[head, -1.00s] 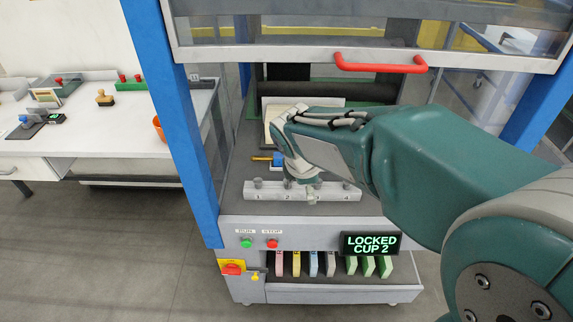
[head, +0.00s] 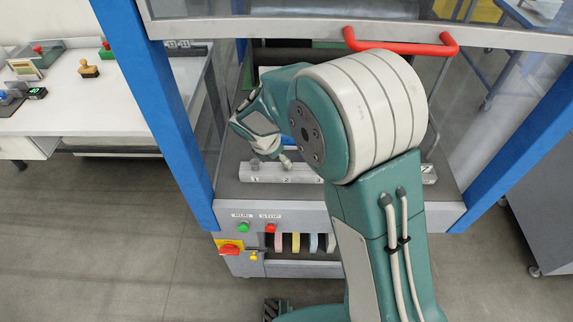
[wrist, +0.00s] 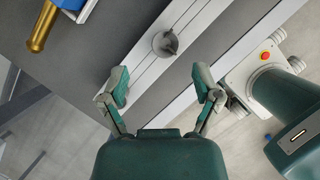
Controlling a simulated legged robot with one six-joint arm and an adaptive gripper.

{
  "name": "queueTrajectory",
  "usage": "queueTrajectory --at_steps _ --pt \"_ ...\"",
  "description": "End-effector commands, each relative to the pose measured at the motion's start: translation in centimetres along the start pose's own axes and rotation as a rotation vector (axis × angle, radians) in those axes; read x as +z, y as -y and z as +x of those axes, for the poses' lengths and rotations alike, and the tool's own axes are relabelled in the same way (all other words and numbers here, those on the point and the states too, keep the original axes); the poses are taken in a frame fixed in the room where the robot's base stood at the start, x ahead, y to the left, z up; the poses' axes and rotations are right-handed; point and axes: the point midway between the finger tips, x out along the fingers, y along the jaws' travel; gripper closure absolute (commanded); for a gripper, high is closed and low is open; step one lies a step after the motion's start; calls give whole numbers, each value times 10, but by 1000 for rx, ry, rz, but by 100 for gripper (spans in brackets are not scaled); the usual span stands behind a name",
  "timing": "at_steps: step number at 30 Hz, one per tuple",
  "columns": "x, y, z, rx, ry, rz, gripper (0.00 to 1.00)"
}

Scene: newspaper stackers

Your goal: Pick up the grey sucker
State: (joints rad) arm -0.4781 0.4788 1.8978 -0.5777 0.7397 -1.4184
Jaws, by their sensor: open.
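In the head view the numbered rail (head: 300,173) lies across the machine bed under the raised guard. My gripper (head: 284,161) is over the left part of the rail there, partly hidden by my arm. Another grey cup (head: 255,166) shows at the rail's left end.
A brass-tipped rod (wrist: 42,27) with a blue part lies beside the rail. The guard's red handle (head: 400,44) and blue posts (head: 165,110) frame the opening. Green and red buttons (head: 270,227) are on the front panel. A white bench (head: 90,118) stands left.

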Motion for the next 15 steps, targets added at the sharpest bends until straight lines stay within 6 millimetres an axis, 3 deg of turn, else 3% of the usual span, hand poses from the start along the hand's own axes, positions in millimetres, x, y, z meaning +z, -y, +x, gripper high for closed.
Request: queueTrajectory --at_steps 9,15 --pt "5 6 44 -3 -1 1 19" --pt "5 5 50 -1 0 2 19"
